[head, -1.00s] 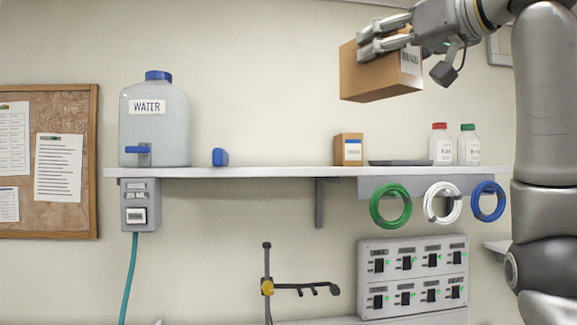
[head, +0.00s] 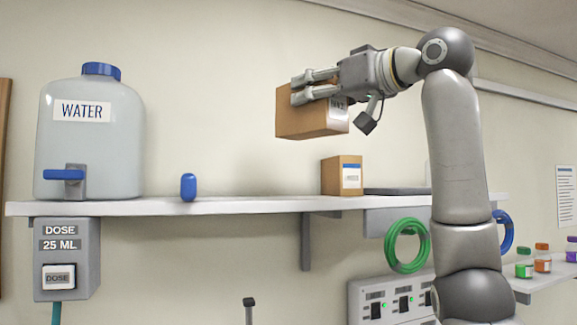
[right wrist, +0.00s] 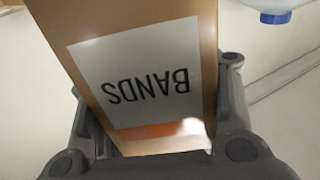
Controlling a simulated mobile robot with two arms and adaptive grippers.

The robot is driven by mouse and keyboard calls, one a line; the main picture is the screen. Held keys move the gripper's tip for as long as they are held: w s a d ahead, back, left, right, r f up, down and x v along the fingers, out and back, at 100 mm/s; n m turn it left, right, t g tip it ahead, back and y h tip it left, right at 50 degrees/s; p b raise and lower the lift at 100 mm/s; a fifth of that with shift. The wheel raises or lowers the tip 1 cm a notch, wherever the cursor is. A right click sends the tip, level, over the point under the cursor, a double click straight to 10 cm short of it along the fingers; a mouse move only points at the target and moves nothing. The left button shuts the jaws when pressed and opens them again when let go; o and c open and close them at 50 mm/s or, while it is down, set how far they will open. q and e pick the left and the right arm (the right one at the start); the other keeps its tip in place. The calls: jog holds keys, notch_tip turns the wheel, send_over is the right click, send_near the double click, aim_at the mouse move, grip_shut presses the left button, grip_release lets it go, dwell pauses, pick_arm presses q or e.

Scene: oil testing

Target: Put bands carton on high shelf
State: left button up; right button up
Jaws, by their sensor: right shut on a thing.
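The bands carton (head: 303,119) is a brown box with a white label. In the right wrist view the carton (right wrist: 150,85) reads BANDS, upside down, and sits between the two fingers. My right gripper (head: 312,88) is shut on it and holds it in the air above the high shelf (head: 245,205), slightly tilted. The carton is apart from the shelf, above the bare stretch between the blue object and the smaller carton. My left gripper is not in view.
A water jug (head: 90,140) stands at the shelf's left end, with a small blue object (head: 188,187) right of it. A smaller carton (head: 342,175) and a dark tray (head: 395,190) are on the right. A green coil (head: 407,245) hangs below. The shelf is clear between the blue object and smaller carton.

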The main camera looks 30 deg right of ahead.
jog(key=p, duration=0.1)
send_over(297, 140)
jog(key=s, duration=0.2)
notch_tip(297, 140, down, 2)
jog(key=shift+s, duration=0.15)
jog(key=shift+w+d+f, duration=0.15)
jog(key=shift+w+f, duration=0.8)
jog(key=shift+w, duration=0.15)
jog(key=w+f, duration=0.1)
jog(key=w+f+p, duration=0.1)
jog(key=f, duration=0.1)
jog(key=shift+w+d+f, duration=0.15)
jog(key=shift+w+d, duration=0.05)
jog(key=shift+w, duration=0.2)
jog(key=f, duration=0.1)
jog(key=w+f, duration=0.1)
jog(key=f, duration=0.1)
jog(key=shift+f, duration=0.55)
jog(key=shift+s+d, duration=0.1)
jog(key=shift+s, duration=0.1)
jog(key=shift+f, duration=0.25)
jog(key=o, duration=1.1)
jog(key=shift+w, duration=0.1)
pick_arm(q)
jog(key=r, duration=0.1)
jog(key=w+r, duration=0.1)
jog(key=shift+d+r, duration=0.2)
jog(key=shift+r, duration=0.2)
